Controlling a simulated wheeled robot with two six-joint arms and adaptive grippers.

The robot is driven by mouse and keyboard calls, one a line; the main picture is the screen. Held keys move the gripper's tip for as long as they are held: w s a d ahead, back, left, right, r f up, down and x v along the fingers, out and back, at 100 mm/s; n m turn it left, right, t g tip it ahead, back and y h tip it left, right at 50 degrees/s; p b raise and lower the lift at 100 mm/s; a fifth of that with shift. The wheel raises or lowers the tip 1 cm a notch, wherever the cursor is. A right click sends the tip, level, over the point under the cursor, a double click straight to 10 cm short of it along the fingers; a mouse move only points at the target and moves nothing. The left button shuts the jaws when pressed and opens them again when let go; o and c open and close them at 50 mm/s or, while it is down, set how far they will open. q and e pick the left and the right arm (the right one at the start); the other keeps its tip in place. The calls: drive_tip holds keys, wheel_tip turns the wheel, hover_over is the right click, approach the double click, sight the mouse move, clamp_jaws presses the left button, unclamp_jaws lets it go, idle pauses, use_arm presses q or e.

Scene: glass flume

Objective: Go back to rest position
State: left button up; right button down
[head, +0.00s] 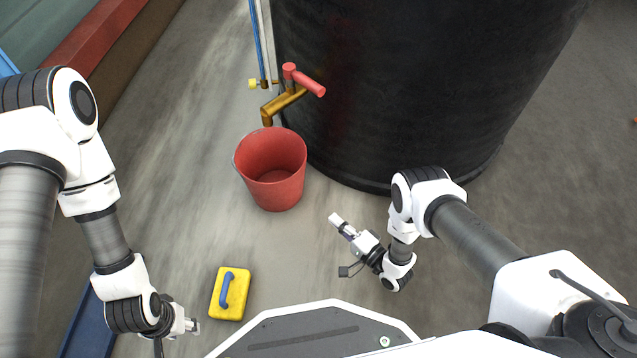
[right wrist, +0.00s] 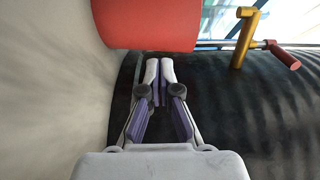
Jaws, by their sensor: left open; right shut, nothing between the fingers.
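My left gripper (head: 191,325) is at the lower left in the head view, low beside the yellow sponge-like block; it is open, with nothing seen in it. My right gripper (head: 336,220) is right of and below the red bucket in the head view, apart from it. In the right wrist view its two fingers (right wrist: 160,75) are together and hold nothing.
The red bucket (head: 272,185) stands under a brass tap (head: 283,103) with a red handle, by a large black tank (head: 400,90). A yellow block (head: 240,305) with a blue handle lies on the floor. Bare floor lies between block and bucket.

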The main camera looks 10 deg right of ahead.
drive_tip(key=w+d+r+h+p, duration=0.1)
drive_tip(key=w+r+p, duration=0.1)
drive_tip(key=w+r, duration=0.45)
drive_tip(key=w+d+r+h+p, duration=0.1)
drive_tip(key=w+d+r+p, duration=0.15)
drive_tip(key=r, duration=0.75)
drive_tip(key=s+d+f+n+g+h, duration=0.1)
drive_tip(key=s+d+n+g+h, duration=0.3)
drive_tip(key=s, duration=0.7)
drive_tip(key=s+d+n+g+h, duration=0.1)
drive_tip(key=s+d+n+g, duration=0.15)
drive_tip(key=s+g, duration=0.6)
drive_tip(key=s+d+f+n+g+h, duration=0.1)
drive_tip(key=s+d+n+g+h, duration=0.3)
drive_tip(key=s, duration=0.9)
wheel_tip(320, 180, up, 38)
drive_tip(key=a+t+y+p, duration=0.1)
drive_tip(key=a+p, duration=0.1)
drive_tip(key=p, duration=3.6)
drive_tip(key=shift+a+p, duration=0.15)
drive_tip(key=shift+p, duration=0.25)
drive_tip(key=shift+t, duration=0.25)
